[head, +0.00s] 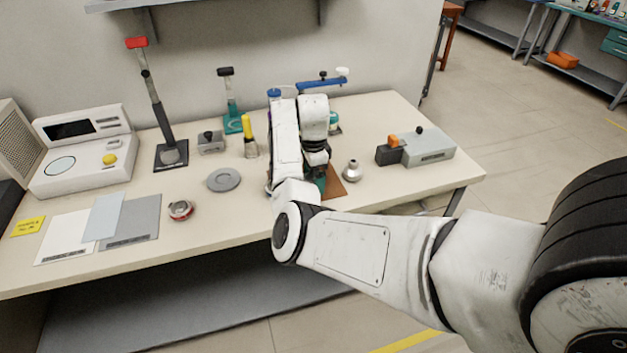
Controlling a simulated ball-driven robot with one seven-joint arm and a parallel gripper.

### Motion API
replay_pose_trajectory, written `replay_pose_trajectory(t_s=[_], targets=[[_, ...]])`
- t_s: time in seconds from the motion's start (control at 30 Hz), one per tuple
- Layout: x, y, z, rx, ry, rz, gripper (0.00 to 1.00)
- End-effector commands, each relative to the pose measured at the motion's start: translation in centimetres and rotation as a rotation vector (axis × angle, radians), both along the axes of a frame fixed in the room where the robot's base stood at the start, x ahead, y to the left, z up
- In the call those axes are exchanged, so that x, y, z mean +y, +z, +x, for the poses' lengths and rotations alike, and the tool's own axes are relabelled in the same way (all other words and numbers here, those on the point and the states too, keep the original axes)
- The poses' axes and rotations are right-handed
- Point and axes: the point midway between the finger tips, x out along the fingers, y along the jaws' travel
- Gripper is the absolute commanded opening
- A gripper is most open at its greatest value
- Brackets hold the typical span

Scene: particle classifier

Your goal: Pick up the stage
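No object is clearly marked as the stage, so I cannot tell for sure which one it is. A flat round grey disc (224,180) lies on the table left of my arm and may be it. My arm reaches over the table and bends down in the middle. The dark end of it, at my gripper (317,158), is low over a brown plate (335,188) and a teal part beside it. My arm covers much of this spot. The fingertips are hidden, and I cannot see whether anything is between them.
The table (250,215) also holds a white console (85,155), a red-topped stand (158,105), a yellow-handled tool (249,135), an open tin (180,210), a silver flask (352,171) and a grey box (425,147). A shelf hangs above. The front middle is clear.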

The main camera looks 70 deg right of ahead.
Motion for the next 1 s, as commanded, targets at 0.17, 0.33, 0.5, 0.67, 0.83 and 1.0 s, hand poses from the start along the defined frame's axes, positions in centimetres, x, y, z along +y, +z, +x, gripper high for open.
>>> replay_pose_trajectory(t_s=[0.17, 0.33, 0.5, 0.67, 0.83, 1.0], targets=[[-0.01, -0.06, -0.01, 0.000, 0.000, 0.000, 0.94], [-0.01, -0.05, -0.01, 0.000, 0.000, 0.000, 0.80], [0.00, -0.04, 0.00, 0.000, 0.000, 0.000, 0.64], [0.00, -0.03, 0.00, 0.000, 0.000, 0.000, 0.49], [0.00, -0.02, 0.00, 0.000, 0.000, 0.000, 0.32], [-0.02, 0.03, 0.03, -0.001, 0.000, -0.001, 0.28]])
